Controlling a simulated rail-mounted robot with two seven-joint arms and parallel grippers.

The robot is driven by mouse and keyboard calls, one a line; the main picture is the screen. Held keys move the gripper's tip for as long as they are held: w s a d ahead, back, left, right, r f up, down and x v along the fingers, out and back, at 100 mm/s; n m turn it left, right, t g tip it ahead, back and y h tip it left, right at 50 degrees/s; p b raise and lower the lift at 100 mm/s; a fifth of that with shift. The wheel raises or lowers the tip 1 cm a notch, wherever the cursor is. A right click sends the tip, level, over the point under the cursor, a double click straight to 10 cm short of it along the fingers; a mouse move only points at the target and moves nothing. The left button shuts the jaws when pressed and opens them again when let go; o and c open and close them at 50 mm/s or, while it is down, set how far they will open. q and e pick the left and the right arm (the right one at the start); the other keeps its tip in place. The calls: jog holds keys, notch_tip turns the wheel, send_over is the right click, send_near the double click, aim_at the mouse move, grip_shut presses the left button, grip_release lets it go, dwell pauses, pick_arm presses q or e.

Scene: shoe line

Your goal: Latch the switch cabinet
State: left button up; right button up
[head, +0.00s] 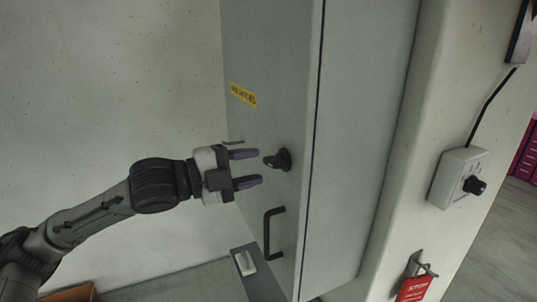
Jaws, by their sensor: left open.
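The grey switch cabinet (362,110) stands in the middle of the head view, its door (268,50) facing left and looking closed along a dark seam. A black latch knob (279,160) sits on the door, below a yellow label (243,95). A black bar handle (268,233) is lower on the door. My left gripper (246,168) comes in from the left, open and empty, its two purple-tipped fingers pointing at the knob. The fingertips appear just left of the knob; I cannot tell whether they touch it. My right gripper is not in view.
A grey box with a black knob (458,178) is on the wall at right, with a cable above. A red STOP tag (413,289) hangs below it. A small ledge with a white item (245,263) is beneath the door. Bare wall is at left.

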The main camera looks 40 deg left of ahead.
aim_at(267, 163)
pick_arm(q)
jog(key=shift+p+x, duration=0.6)
jog(key=shift+x, duration=1.45)
jog(key=c, duration=0.6)
